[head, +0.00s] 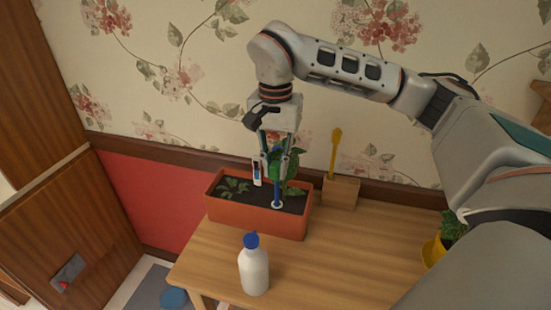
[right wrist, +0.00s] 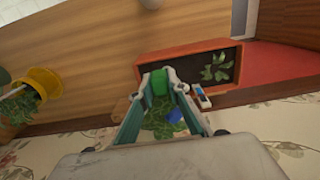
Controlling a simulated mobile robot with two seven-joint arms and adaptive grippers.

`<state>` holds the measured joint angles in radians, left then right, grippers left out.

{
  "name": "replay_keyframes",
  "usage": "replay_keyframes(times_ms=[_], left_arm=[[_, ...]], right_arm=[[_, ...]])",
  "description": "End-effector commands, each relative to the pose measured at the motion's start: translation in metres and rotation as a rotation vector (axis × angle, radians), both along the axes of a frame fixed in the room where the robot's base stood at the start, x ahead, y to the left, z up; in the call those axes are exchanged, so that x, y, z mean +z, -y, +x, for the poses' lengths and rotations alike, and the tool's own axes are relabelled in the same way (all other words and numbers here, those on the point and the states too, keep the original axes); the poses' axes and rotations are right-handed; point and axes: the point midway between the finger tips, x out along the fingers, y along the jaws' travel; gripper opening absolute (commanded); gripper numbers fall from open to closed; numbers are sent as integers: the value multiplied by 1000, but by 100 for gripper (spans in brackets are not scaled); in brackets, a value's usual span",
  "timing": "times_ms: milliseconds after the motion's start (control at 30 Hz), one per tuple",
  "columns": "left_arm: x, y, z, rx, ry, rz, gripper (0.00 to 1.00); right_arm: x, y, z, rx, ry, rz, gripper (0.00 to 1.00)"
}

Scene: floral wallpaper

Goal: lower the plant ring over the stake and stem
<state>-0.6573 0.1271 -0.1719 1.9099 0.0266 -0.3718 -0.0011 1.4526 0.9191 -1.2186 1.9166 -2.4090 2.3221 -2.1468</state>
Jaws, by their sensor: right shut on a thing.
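My right gripper (head: 276,165) points down over the orange planter (head: 255,225), with its fingers close beside the leafy plant (head: 293,166). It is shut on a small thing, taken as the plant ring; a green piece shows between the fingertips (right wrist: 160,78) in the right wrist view. In the head view, a blue upright part (head: 277,188) runs down below the fingers to a small pale blue-and-white round (head: 277,205) near the soil. Whether this is the stake or part of the ring, I cannot tell. The fingers and leaves hide the stem. My left gripper is not in view.
A blue-and-white tag (head: 257,172) stands in the planter beside the fingers. A wooden block (head: 340,192) holding a yellow tool is right of the planter. A white bottle (head: 254,270) with a blue cap stands in front. A yellow pot (head: 434,252) is at right.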

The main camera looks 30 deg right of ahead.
Motion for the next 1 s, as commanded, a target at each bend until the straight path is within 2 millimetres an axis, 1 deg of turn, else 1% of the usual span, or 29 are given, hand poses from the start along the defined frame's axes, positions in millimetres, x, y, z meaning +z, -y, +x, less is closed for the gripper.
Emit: replay_keyframes(times_ms=[200, 500, 1000], left_arm=[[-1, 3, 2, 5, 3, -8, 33], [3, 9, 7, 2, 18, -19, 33], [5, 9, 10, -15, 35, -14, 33]], right_arm=[[-14, 1, 1, -1, 0, 0, 0], [-33, 3, 4, -1, 0, 0, 0], [-63, 6, 7, -1, 0, 0, 0]])
